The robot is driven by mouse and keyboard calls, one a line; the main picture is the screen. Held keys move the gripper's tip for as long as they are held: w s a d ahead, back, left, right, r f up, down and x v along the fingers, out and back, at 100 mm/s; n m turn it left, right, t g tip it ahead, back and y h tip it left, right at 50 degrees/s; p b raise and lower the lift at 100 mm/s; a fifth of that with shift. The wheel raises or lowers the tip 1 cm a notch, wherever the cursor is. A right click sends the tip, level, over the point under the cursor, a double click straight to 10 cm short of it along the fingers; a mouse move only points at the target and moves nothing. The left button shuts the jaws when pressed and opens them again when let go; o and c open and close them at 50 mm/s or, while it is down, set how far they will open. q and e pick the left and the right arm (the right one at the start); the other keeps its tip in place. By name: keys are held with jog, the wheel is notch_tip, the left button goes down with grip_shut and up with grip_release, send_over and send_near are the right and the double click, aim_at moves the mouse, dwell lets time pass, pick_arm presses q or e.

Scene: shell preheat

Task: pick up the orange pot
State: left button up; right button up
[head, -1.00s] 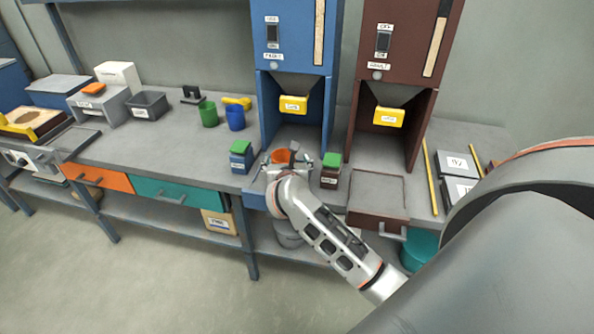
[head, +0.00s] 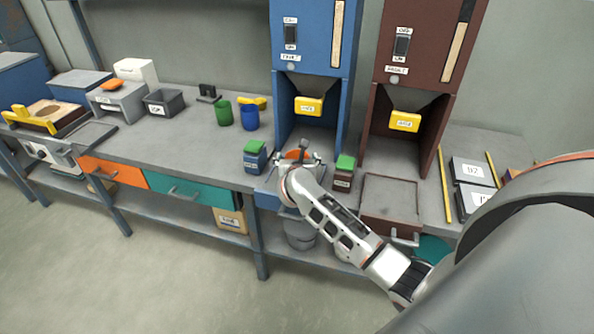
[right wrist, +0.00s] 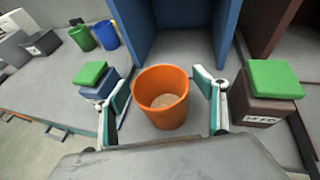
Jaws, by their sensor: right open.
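The orange pot (right wrist: 162,98) stands upright on the bench in front of the blue dispenser, with light brown material in its bottom. In the head view the orange pot (head: 296,155) shows only in part behind my right gripper (head: 299,160). In the right wrist view my right gripper (right wrist: 166,105) is open, with one finger on each side of the pot. I see small gaps between the fingers and the pot wall. My left gripper is not in view.
A blue block with green top (right wrist: 94,82) stands left of the pot; a brown one with green top (right wrist: 268,95) stands right. The blue dispenser (head: 311,35) and brown dispenser (head: 425,40) rise behind. Green cup (head: 223,112) and blue cup (head: 249,117) stand further left.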

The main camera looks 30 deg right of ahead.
jog(key=c, duration=1.6)
jog(key=shift+c, duration=0.8)
jog(key=shift+r, duration=0.15)
